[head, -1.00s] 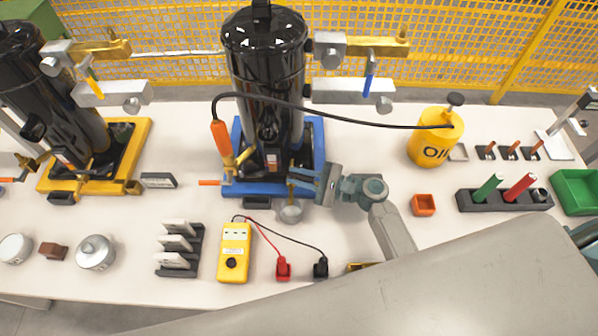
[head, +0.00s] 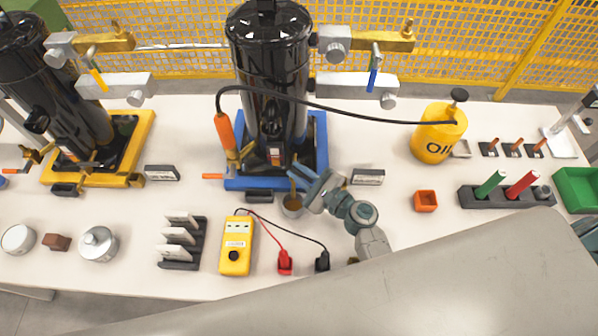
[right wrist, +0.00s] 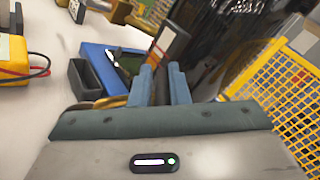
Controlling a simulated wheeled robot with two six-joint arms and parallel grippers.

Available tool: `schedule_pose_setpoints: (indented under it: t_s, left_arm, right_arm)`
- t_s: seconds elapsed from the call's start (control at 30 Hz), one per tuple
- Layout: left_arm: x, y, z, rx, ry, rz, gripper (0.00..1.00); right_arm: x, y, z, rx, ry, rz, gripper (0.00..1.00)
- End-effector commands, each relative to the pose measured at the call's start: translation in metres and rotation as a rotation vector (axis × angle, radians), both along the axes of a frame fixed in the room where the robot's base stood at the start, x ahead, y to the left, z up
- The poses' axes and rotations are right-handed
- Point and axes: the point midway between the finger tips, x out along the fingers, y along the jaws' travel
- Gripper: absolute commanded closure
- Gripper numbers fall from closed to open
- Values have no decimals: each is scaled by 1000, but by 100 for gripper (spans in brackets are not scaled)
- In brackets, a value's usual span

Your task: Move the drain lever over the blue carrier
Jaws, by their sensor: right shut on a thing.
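The blue carrier (head: 318,150) stands mid-table under a tall black vessel (head: 268,60). The drain lever (head: 294,186), a small brass-coloured piece, is at the carrier's front edge, above a small grey cup (head: 292,205). My right gripper (head: 297,176) reaches in from the right and is shut on the lever; its fingers partly hide it. In the right wrist view the two blue-grey fingers (right wrist: 162,85) stand close together with a dark part between them, and the blue carrier (right wrist: 95,52) lies behind to the left. My left gripper is not in view.
An orange-handled hose (head: 223,130) runs from the carrier to the yellow oil can (head: 434,142). A yellow meter (head: 236,246) with leads lies in front. A labelled block (head: 368,177) is right of the gripper. A yellow carrier (head: 135,130) stands left.

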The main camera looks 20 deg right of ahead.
Motion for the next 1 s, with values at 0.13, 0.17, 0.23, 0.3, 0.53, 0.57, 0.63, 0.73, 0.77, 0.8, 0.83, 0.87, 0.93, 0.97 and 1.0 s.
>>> schedule_pose_setpoints:
  t_s: [0.13,0.17,0.23,0.3,0.53,0.57,0.63,0.73,0.77,0.8,0.83,0.87,0.93,0.97,1.0]
  left_arm:
    - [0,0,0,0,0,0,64]
    - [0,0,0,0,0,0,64]
    - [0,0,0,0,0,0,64]
    - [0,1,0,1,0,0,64]
    - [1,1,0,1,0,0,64]
    - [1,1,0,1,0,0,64]
    - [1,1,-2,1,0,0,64]
    - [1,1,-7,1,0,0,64]
    - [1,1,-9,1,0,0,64]
    - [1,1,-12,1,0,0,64]
    - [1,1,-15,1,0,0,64]
    - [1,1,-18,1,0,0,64]
    - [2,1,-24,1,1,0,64]
    - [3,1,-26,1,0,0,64]
    - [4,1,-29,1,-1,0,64]
  right_arm:
    - [3,-2,4,-2,-8,-7,100]
    - [3,-2,4,-2,-8,-7,100]
    - [3,-2,4,-2,-8,-7,79]
    - [3,-2,3,-1,-7,-6,67]
    - [1,-1,1,0,-3,-3,67]
    - [1,-1,1,-1,-3,-2,67]
    - [-2,-3,0,-2,-2,-3,67]
    - [-11,-9,-3,-3,-1,-3,67]
    - [-15,-12,-3,-3,-1,-3,67]
    - [-21,-16,-4,-3,-1,-2,67]
    - [-26,-19,-4,-4,0,-2,67]
    - [-31,-23,-5,-4,-1,-3,67]
    - [-44,-32,-5,-5,0,-2,67]
    - [-49,-35,-5,-5,0,0,67]
    - [-55,-40,-5,-4,-1,-2,67]
